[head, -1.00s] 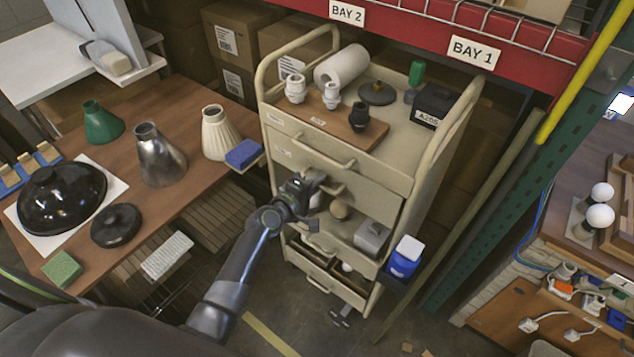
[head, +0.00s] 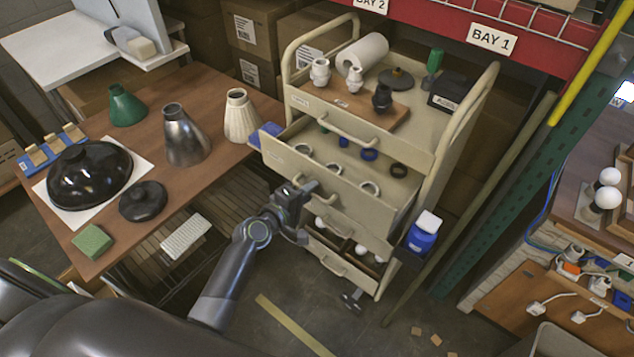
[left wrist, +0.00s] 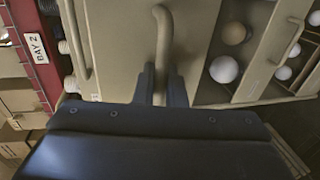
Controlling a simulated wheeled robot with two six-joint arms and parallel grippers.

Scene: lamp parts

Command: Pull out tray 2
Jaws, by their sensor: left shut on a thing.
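Tray 2 (head: 285,163) is the second drawer of the cream cart. It stands well out of the cart, and white, blue and black rings show inside it. My left gripper (head: 307,190) is at the front of this tray. In the left wrist view the two dark fingers (left wrist: 161,83) are closed around the tray's curved handle (left wrist: 163,35), in front of the flat cream panel. Part of the handle is hidden behind the gripper in the head view. My right gripper is not in view.
A lower tray with white bulbs (head: 360,249) lies beneath tray 2. The wooden table (head: 215,165) stands left of the cart, with a blue block (head: 268,132) near the tray's left side. A blue bottle (head: 424,236) hangs at the cart's right.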

